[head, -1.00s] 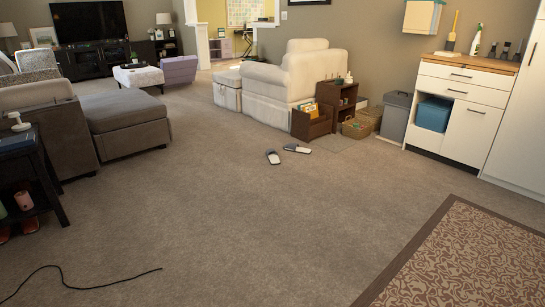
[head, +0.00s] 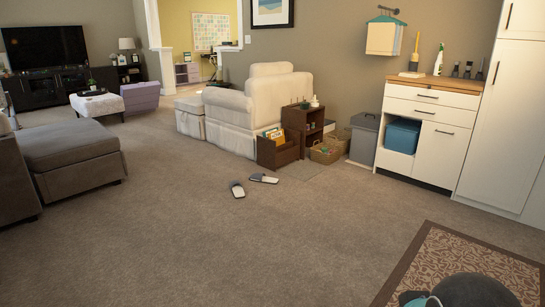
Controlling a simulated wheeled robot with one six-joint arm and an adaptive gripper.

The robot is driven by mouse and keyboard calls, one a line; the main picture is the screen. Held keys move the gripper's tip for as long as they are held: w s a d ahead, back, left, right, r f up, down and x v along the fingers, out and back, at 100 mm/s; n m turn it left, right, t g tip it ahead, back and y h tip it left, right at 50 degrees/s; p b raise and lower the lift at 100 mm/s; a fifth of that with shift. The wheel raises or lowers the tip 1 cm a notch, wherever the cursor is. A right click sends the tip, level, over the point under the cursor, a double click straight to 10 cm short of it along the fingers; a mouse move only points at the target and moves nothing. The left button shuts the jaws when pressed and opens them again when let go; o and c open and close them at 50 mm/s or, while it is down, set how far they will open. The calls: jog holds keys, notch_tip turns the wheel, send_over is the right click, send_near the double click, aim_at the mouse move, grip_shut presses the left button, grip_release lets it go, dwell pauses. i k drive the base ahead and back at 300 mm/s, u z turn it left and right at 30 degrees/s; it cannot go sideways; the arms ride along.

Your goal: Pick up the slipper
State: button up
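Two slippers with dark uppers and pale soles lie on the carpet in the middle of the head view. The nearer slipper (head: 237,190) points roughly toward me. The other slipper (head: 264,178) lies crosswise just behind it and to the right. They are apart from each other, in front of the cream armchair. A dark rounded part with a bit of teal shows at the bottom right edge and seems to be part of my arm. My gripper's fingers cannot be made out, and nothing of mine is near the slippers.
Open carpet (head: 190,250) lies between me and the slippers. A patterned rug (head: 440,255) is at the lower right. Behind the slippers stand a cream armchair (head: 265,110), a brown crate (head: 278,152) and baskets (head: 325,152). A grey sofa (head: 70,155) is at left, a white cabinet (head: 440,150) at right.

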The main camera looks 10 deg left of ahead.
aim_at(236, 186)
jog(key=u, duration=0.7)
jog(key=i, duration=2.1)
jog(key=u, duration=0.5)
jog(key=i, duration=2.55)
jog(key=z, duration=0.2)
